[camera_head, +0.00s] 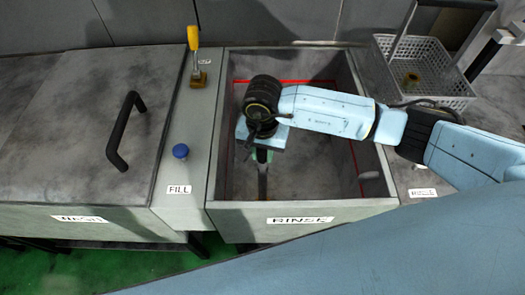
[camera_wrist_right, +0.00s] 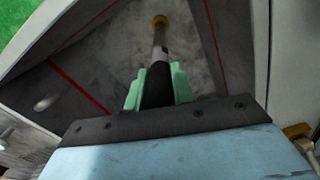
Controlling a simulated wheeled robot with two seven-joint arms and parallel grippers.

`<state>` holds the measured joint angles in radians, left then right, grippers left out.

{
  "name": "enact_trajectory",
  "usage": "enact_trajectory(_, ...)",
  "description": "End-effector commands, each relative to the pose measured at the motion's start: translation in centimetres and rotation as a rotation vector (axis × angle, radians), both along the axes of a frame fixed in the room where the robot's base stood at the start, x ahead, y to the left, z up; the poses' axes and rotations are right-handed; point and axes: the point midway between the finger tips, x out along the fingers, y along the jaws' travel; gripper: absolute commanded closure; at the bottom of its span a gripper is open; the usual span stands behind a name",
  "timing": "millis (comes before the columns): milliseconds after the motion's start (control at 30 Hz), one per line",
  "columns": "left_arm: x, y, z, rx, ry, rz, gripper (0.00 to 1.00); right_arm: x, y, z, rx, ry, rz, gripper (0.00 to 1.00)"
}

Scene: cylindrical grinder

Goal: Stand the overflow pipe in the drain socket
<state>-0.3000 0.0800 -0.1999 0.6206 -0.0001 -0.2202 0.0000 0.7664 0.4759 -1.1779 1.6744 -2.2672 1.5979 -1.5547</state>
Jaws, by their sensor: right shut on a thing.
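My right gripper (camera_head: 262,155) is inside the open RINSE tank, pointing down. In the right wrist view its green fingers (camera_wrist_right: 158,88) are shut around the black upper part of the overflow pipe (camera_wrist_right: 160,52). The grey pipe runs away from the fingers to a brass-coloured end piece (camera_wrist_right: 160,22) over the tank floor. In the head view a dark length of the pipe (camera_head: 262,182) shows below the fingers. I cannot tell whether the brass piece is the pipe's tip or the drain socket, nor whether they touch. My left gripper is not in view.
The RINSE tank (camera_head: 235,215) has a red line around its inside walls. To its left are a yellow-handled valve (camera_head: 194,40), a blue FILL knob (camera_head: 180,151) and a closed lid with a black handle (camera_head: 120,135). A white basket (camera_head: 450,85) stands at the right, holding a brass ring.

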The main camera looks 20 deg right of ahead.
Motion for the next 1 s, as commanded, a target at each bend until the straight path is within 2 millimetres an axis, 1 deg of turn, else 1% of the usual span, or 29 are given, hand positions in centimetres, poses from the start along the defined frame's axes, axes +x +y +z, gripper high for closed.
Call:
enact_trajectory(567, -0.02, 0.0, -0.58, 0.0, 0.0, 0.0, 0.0, 0.07, 0.03, 0.04, 0.001, -0.002, 0.0, 1.0)
enact_trajectory(1000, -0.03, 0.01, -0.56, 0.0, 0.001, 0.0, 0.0, 0.05, 0.01, 0.05, 0.001, -0.001, 0.0, 1.0)
